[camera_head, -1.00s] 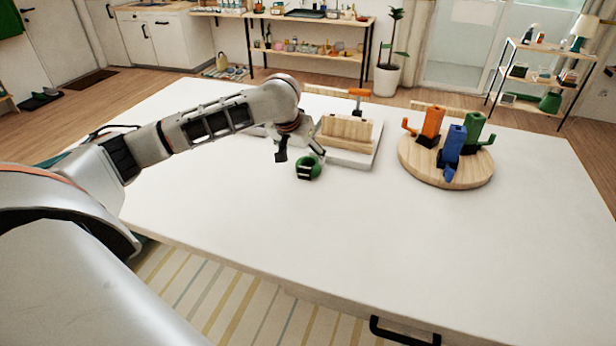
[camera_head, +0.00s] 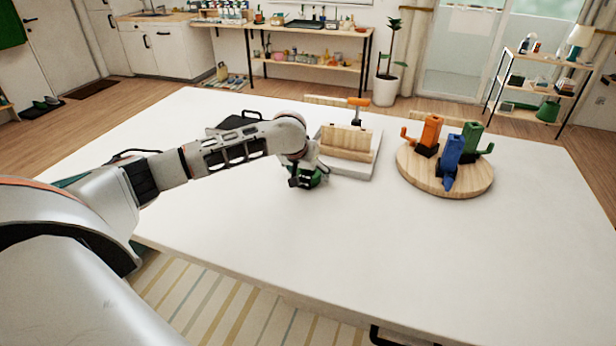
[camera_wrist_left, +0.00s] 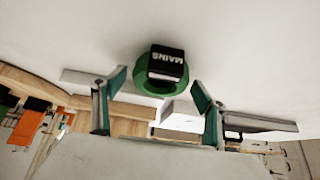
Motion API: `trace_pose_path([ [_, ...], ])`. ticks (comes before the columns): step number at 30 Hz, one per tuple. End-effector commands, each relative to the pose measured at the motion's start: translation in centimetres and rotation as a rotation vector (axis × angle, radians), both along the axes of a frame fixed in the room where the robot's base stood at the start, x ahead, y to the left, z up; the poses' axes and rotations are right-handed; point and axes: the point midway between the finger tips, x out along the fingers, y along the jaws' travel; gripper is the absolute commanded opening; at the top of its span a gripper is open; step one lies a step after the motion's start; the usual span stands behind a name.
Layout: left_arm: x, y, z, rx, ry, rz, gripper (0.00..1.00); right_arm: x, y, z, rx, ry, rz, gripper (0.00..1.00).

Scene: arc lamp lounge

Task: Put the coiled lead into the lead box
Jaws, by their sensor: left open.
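The coiled lead (camera_head: 315,178) is a green ring with a black band on the white table; the wrist view shows the coil (camera_wrist_left: 147,86) with "MAINS" on the band. My left gripper (camera_head: 304,179) is low over the table at the coil and partly hides it. In the left wrist view, the left gripper's fingers (camera_wrist_left: 160,92) are apart, one on each side of the coil, which lies just beyond the tips. A dark case with a handle (camera_head: 238,119) stands behind my left arm, partly hidden; I cannot tell whether it is the lead box. My right gripper is not in view.
A wooden block holder (camera_head: 346,141) on a white tray (camera_head: 350,170) stands just behind and right of the coil. A round wooden board (camera_head: 415,180) with orange, blue and green pieces is farther right. The front and right of the table (camera_head: 400,250) are clear.

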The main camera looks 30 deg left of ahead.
Motion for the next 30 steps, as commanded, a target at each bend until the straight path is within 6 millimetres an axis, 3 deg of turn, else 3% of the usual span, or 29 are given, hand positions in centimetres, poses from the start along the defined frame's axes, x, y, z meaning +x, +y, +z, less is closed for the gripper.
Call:
trace_pose_path([
  [2,0.0,0.0,0.0,0.0,0.0,0.0,0.72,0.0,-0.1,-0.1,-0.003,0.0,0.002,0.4],
  [3,0.0,0.0,0.0,0.0,0.0,0.0,0.67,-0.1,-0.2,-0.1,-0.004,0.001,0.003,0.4],
  [7,0.0,0.0,0.0,0.0,0.0,0.0,0.33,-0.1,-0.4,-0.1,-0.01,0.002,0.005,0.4],
  [8,0.0,0.0,0.0,0.0,0.0,0.0,0.3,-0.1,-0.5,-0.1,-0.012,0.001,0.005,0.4],
  [22,0.0,0.0,0.8,-0.001,-0.001,0.0,0.26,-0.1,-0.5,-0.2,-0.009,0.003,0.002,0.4],
  [26,0.1,0.0,2.4,-0.001,-0.003,0.0,0.26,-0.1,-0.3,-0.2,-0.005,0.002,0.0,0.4],
  [30,0.1,0.0,5.2,0.0,-0.005,0.0,0.26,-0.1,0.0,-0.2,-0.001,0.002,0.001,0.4],
])
